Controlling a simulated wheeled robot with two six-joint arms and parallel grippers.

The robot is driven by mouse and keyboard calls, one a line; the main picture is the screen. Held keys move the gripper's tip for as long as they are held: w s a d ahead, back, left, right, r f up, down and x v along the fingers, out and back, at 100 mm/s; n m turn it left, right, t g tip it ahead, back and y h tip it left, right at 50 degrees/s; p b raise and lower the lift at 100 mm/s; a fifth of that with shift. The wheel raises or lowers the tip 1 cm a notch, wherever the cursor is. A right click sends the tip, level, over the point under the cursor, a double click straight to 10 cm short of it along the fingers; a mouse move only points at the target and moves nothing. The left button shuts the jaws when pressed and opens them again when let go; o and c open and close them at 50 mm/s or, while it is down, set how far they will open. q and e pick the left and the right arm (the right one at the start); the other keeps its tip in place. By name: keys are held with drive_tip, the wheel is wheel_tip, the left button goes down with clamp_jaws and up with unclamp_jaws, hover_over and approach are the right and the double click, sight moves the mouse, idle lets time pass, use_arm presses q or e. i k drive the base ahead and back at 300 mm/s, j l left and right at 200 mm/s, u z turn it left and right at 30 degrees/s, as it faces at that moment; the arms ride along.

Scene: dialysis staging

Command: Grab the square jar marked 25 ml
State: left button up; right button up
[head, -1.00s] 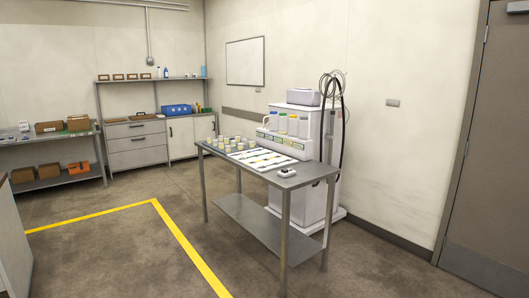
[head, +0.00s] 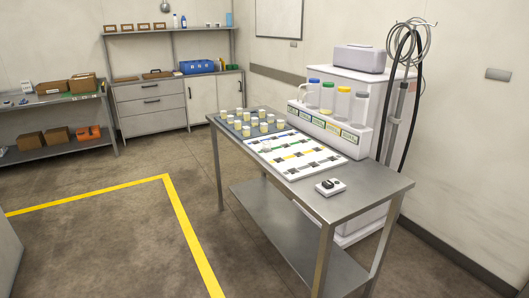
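Several small pale jars with yellowish contents (head: 252,122) stand in rows on a dark tray (head: 228,127) at the far left end of the metal table (head: 372,193). They are too small here to read any 25 ml marking or to tell which are square. A white board with coloured strips (head: 297,154) lies beside the tray, in the middle of the table. Neither of my grippers shows in the head view.
A small white device with a black top (head: 330,187) sits at the table's near end. A white machine (head: 361,78) with several capped bottles stands behind the table. Shelves and a cabinet (head: 150,105) line the back wall. The floor (head: 110,240) before the table is open, with yellow tape (head: 186,222).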

sight(266, 144)
drive_tip(key=i+z, duration=0.2)
drive_tip(key=z, duration=0.25)
drive_tip(key=i+j+z, duration=0.2)
drive_tip(key=z, duration=0.2)
